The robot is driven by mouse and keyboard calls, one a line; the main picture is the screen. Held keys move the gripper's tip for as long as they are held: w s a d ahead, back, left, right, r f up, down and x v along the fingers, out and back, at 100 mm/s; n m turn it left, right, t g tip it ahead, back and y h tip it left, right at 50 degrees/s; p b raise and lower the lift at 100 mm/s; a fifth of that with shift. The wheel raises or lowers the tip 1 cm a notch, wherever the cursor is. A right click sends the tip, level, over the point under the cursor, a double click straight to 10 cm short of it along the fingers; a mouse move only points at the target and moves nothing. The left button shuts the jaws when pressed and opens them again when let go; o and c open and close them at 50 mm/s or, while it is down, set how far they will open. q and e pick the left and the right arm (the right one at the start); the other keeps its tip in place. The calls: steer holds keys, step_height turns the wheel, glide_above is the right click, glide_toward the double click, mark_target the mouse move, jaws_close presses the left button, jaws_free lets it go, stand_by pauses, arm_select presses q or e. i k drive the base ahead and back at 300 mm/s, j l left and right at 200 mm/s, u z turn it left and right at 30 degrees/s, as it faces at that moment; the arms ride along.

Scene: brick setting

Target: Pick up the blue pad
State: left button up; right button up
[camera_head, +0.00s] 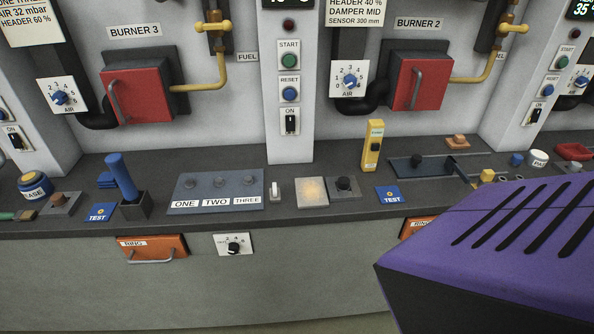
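Several blue things could be the blue pad, and I cannot tell which is meant. A small blue block (106,180) lies at the back of the counter on the left, partly hidden by a blue cylinder (122,176) standing tilted in a dark holder. A flat blue square marked TEST (101,212) lies near the counter's front edge on the left. Another flat blue TEST square (390,194) lies right of centre, near the front edge. Neither gripper is in view.
The grey counter (330,215) holds a ONE-TWO-THREE panel (215,190), a lit tile (312,192) and a yellow upright device (374,146). A large purple slotted body (490,235) blocks the lower right. Orange drawer (152,248) and dial (233,245) are on the counter's front.

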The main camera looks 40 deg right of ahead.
mark_target(106, 180)
steer(key=i+j+z, duration=0.1)
steer(key=z, duration=0.35)
steer(key=j+z, duration=0.4)
steer(key=i+j+z, duration=0.1)
steer(key=j+z, duration=0.15)
steer(key=z, duration=0.2)
steer(key=j+z, duration=0.3)
steer(key=j, duration=0.75)
